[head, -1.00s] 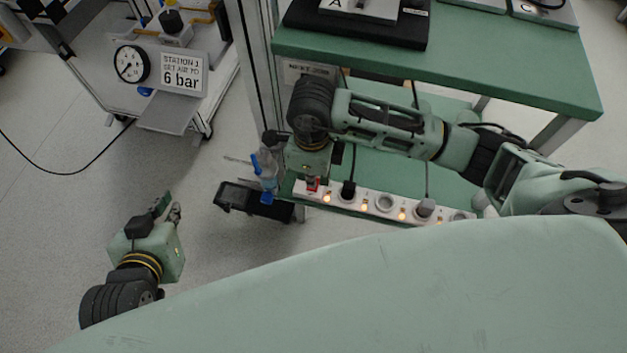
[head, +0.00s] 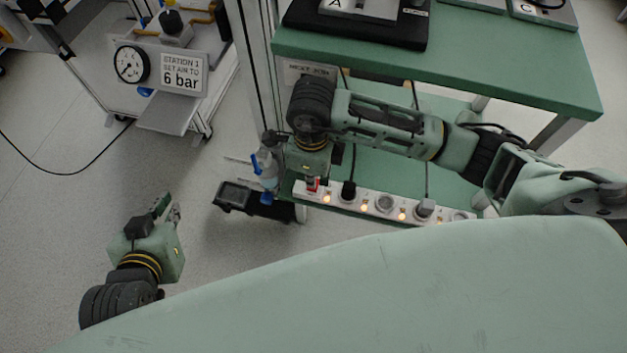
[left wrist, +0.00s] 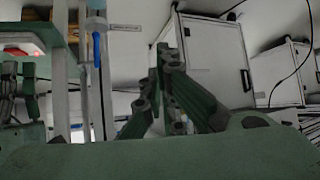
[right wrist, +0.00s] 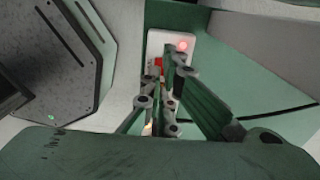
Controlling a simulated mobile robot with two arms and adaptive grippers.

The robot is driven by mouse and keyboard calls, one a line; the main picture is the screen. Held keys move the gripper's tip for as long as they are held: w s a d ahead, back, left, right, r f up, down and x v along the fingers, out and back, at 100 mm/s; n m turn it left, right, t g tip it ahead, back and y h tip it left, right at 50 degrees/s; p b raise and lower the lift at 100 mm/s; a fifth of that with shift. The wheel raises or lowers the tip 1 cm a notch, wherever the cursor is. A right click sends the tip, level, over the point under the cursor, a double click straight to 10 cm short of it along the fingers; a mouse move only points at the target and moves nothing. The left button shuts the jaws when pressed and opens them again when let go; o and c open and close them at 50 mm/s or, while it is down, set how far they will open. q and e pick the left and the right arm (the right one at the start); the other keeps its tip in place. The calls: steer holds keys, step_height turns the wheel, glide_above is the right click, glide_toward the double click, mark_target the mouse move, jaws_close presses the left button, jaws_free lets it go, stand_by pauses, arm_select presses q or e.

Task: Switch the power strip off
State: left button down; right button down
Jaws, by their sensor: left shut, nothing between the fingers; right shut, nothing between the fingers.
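The white power strip (head: 350,201) lies along the front edge of the green lower shelf in the head view. Several orange lights on it glow, and plugs sit in some sockets. Its red switch (head: 312,185) is at the left end. In the right wrist view the strip's end (right wrist: 172,40) shows a red light, with the red switch (right wrist: 158,65) partly hidden behind my fingers. My right gripper (right wrist: 165,75) is shut and empty, its fingertips over the switch area; I cannot tell whether they touch it. My left gripper (head: 172,205) is shut and empty, over the floor at left.
A dark device (head: 240,198) and a clear bottle with blue parts (head: 265,170) are beside the shelf's left end. The green tabletop (head: 480,60) is above my right arm. A station with a pressure gauge (head: 131,64) stands at upper left. Floor around my left gripper is clear.

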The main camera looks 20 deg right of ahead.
arm_select(q)
steer(key=shift+w+d+r+t+h+b, duration=0.25)
steer(key=shift+w+d+r+t, duration=0.1)
steer(key=shift+w+r+t, duration=0.5)
steer(key=shift+w+d+r+t+h+b, duration=0.3)
steer(key=shift+w+r+t, duration=0.25)
steer(key=shift+r, duration=0.5)
arm_select(e)
steer(key=shift+f, duration=0.6)
stand_by(0.8)
